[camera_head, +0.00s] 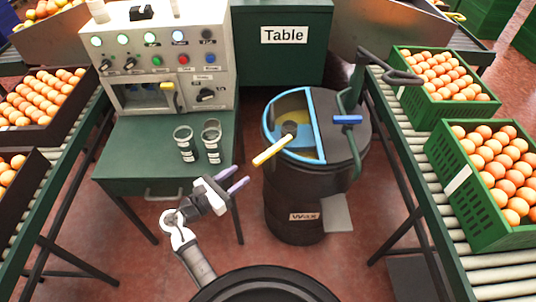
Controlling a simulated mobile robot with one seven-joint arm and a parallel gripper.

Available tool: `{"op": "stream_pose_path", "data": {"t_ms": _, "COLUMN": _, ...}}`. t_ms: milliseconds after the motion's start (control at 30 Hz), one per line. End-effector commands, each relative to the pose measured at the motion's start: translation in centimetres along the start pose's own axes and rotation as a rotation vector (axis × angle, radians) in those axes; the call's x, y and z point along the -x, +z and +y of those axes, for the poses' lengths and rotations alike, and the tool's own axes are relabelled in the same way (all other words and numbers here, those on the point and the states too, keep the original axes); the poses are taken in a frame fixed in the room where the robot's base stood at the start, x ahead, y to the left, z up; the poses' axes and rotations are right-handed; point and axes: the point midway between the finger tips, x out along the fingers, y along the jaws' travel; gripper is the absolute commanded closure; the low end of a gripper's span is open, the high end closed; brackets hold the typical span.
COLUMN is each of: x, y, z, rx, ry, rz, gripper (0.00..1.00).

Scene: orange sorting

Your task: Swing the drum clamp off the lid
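The dark wax drum (290,205) stands right of centre, with a "Wax" label on its front. Its round lid (340,140) has a dark right part and a blue-rimmed left part showing yellow inside. A dark green bent arm (357,80) rises at the drum's right and reaches over the lid, with a blue bar (347,120) near it; this looks like the clamp. A yellow handle (272,152) sticks out from a dark hub at the lid's left.
Roller conveyors flank both sides; the right one carries green crates (450,175) of oranges. A grey plate (337,214) juts from the drum's front.

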Motion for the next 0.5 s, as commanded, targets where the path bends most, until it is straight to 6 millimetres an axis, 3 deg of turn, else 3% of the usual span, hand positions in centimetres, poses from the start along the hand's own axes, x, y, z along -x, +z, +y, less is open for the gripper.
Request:
{"op": "stream_pose_path", "data": {"t_ms": 300, "x": -6.8, "y": 0.2, "z": 0.0, "rx": -0.004, "ry": -0.003, "rz": 0.001, "gripper": 0.6}}
{"op": "stream_pose_path", "data": {"t_ms": 500, "x": -10.3, "y": 0.2, "z": 0.1, "rx": -0.006, "ry": 0.0, "rz": 0.001, "gripper": 0.6}}
